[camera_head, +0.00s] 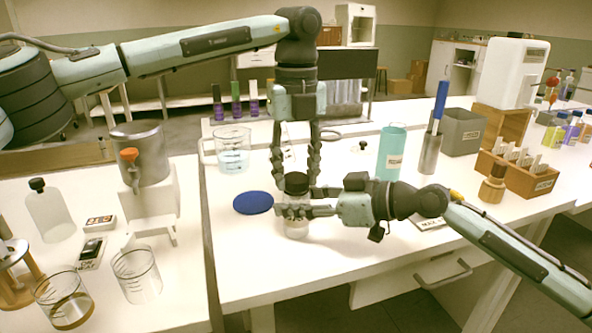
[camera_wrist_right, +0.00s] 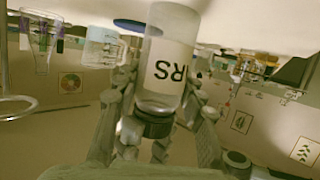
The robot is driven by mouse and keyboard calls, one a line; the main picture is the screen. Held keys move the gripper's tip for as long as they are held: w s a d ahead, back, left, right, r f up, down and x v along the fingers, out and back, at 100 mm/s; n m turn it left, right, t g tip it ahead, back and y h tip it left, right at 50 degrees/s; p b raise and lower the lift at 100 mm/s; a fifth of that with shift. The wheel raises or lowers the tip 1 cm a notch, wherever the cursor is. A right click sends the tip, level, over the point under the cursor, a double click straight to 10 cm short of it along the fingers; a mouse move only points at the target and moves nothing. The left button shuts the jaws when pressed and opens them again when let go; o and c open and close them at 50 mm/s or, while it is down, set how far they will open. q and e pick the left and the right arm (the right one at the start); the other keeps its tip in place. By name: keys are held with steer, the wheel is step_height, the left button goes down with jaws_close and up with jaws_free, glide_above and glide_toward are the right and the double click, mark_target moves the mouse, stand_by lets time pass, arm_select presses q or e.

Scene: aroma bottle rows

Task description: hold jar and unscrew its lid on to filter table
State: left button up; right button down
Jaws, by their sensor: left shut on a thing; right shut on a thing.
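A clear jar (camera_head: 297,229) with a dark lid (camera_head: 296,182) is on or just above the white table. My right gripper (camera_head: 294,210) comes in from the right and is shut on the jar's body. My left gripper (camera_head: 296,172) points down from above, its fingers on both sides of the lid, shut on it. In the right wrist view the jar (camera_wrist_right: 168,60) appears upside down, with a printed label and the dark lid (camera_wrist_right: 156,124) at its lower end. I cannot tell whether the lid is loose. A steel vessel (camera_head: 141,160) with an orange tap stands on a white stand at left.
A blue disc (camera_head: 253,203) lies left of the jar. A beaker (camera_head: 232,158) stands behind it, a teal cylinder (camera_head: 391,153) at right. The left table holds a flask (camera_head: 50,213) and beakers (camera_head: 137,278). Table space in front of the jar is clear.

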mark_target(296, 177)
arm_select(q)
steer(key=shift+r, duration=0.15)
steer(key=shift+r, duration=0.95)
steer(key=shift+r, duration=2)
arm_select(e)
steer(key=c, duration=0.8)
jaws_free()
steer(key=shift+c, duration=0.2)
